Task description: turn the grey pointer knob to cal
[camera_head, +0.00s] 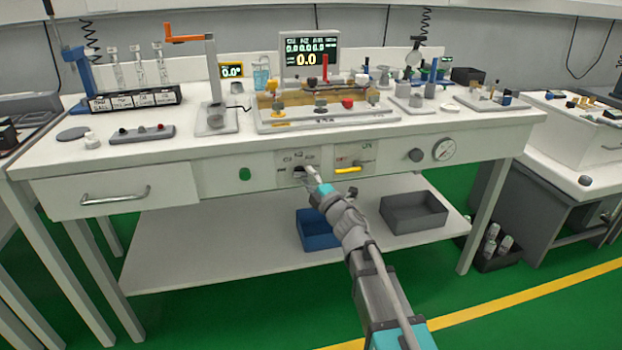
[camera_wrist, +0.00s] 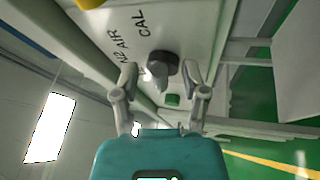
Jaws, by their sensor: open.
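The grey pointer knob (camera_wrist: 163,66) sits on the white front panel (camera_wrist: 185,25) of the bench, with the labels N2, AIR and CAL printed beside it in the wrist view. Its dark round body and a lighter grey part show; I cannot tell for sure which label it points at. My gripper (camera_wrist: 159,72) is open, with one finger on each side of the knob; contact is not clear. In the head view my gripper (camera_head: 311,176) is in front of the knob (camera_head: 299,172) and partly covers it and its labels.
A yellow lever (camera_head: 348,170) is right of the knob and a green button (camera_head: 245,174) is left of it. A dark round knob (camera_head: 416,155) and a gauge (camera_head: 444,149) are farther right. Below are a shelf, a blue bin (camera_head: 318,240) and a grey bin (camera_head: 414,221).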

